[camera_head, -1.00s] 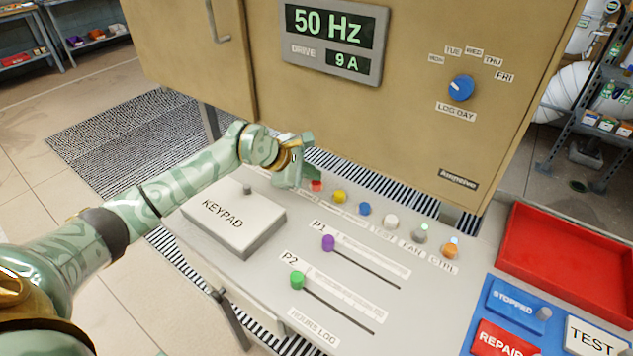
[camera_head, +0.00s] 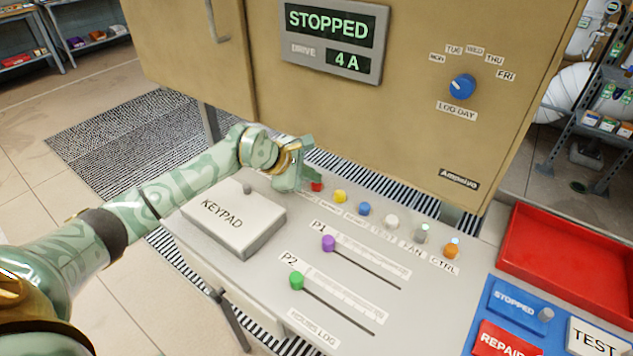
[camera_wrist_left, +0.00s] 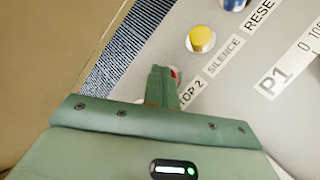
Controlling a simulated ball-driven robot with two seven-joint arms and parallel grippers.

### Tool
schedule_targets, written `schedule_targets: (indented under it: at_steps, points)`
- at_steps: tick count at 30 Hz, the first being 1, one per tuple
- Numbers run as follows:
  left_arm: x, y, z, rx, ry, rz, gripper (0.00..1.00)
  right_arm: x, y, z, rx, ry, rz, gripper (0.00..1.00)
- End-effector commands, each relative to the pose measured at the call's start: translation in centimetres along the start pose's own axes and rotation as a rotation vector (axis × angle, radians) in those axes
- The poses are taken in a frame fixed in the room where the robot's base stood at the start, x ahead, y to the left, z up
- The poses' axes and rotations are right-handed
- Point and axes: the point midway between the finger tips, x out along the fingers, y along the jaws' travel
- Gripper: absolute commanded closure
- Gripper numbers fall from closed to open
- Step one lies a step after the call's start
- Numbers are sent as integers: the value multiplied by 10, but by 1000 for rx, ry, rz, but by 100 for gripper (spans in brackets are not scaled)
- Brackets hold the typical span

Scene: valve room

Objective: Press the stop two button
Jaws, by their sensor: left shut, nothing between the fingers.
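The red stop two button (camera_head: 317,186) is the leftmost in the row on the grey panel (camera_head: 265,262). My left gripper (camera_head: 308,188) is shut and empty, its fingertips at the button's left side. In the left wrist view the shut fingers (camera_wrist_left: 163,88) cover most of the red button (camera_wrist_left: 174,74), and its label, partly hidden, ends in "OP 2" (camera_wrist_left: 190,97). I cannot tell whether the fingers touch it. The drive display (camera_head: 329,22) reads "STOPPED" and "4 A". My right gripper is not in view.
Yellow (camera_head: 340,196), blue (camera_head: 364,209) and other buttons continue the row to the right. A keypad box (camera_head: 235,219) lies left, with purple (camera_head: 328,243) and green (camera_head: 297,281) sliders in front. A tan cabinet (camera_head: 400,110) rises behind. A red tray (camera_head: 568,282) sits right.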

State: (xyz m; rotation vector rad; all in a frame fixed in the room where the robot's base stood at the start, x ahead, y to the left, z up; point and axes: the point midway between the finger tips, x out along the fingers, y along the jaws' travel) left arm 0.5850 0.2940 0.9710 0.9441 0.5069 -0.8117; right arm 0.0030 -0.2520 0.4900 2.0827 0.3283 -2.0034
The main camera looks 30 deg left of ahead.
Motion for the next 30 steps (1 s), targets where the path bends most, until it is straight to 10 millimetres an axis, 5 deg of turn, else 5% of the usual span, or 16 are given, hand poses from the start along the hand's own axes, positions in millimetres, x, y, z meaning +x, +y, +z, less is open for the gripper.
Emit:
schedule_targets:
  at_steps: [30]
  points:
    - [-25, 18, 18, 1, 0, 2, 100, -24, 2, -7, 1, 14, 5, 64]
